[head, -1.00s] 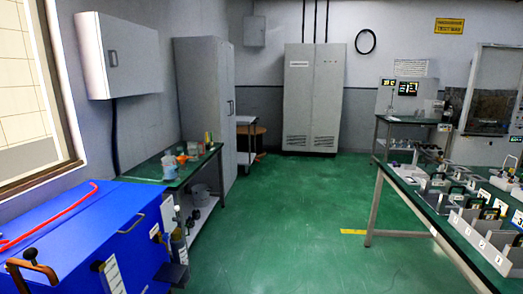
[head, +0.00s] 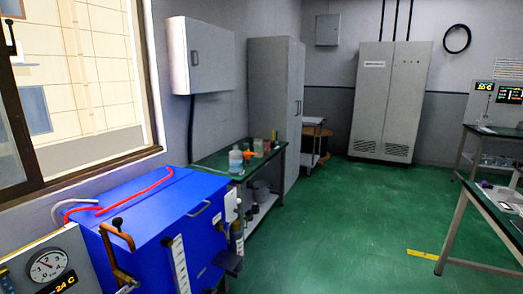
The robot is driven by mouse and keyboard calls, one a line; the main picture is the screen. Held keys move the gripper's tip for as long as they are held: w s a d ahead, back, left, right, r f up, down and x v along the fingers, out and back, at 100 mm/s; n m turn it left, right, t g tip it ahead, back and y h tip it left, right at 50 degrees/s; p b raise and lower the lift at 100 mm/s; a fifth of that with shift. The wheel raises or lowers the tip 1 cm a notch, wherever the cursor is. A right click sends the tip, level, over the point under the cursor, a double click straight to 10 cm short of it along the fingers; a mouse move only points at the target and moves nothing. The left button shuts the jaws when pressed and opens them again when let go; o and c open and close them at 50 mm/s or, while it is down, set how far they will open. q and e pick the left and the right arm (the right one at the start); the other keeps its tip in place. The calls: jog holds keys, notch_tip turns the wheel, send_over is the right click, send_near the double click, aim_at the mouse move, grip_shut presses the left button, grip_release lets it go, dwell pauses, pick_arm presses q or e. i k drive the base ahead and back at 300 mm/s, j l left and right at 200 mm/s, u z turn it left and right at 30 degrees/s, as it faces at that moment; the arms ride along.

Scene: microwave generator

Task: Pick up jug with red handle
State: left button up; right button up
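A green-topped bench (head: 213,161) stands against the left wall, beyond the blue box. On it are a pale bluish container (head: 236,162) and a small orange-red item (head: 258,146) behind it. They are too small to tell whether either is the jug with the red handle. I can make out no red-handled jug for sure elsewhere. Neither of my grippers is in view.
A blue box (head: 150,218) with a red hose on top stands at the near left, beside a gauge panel (head: 45,270). A tall grey cabinet (head: 274,100) stands past the bench. Another table (head: 496,225) is at right. The green floor (head: 340,220) between is clear.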

aim_at(258, 143)
jog(key=i+z, duration=0.45)
jog(key=i, duration=1.35)
jog(key=i+u, duration=0.1)
jog(key=i, duration=0.5)
jog(key=i+l, duration=0.1)
jog(key=i, duration=0.5)
jog(key=i+l+u, duration=0.15)
jog(key=i, duration=0.45)
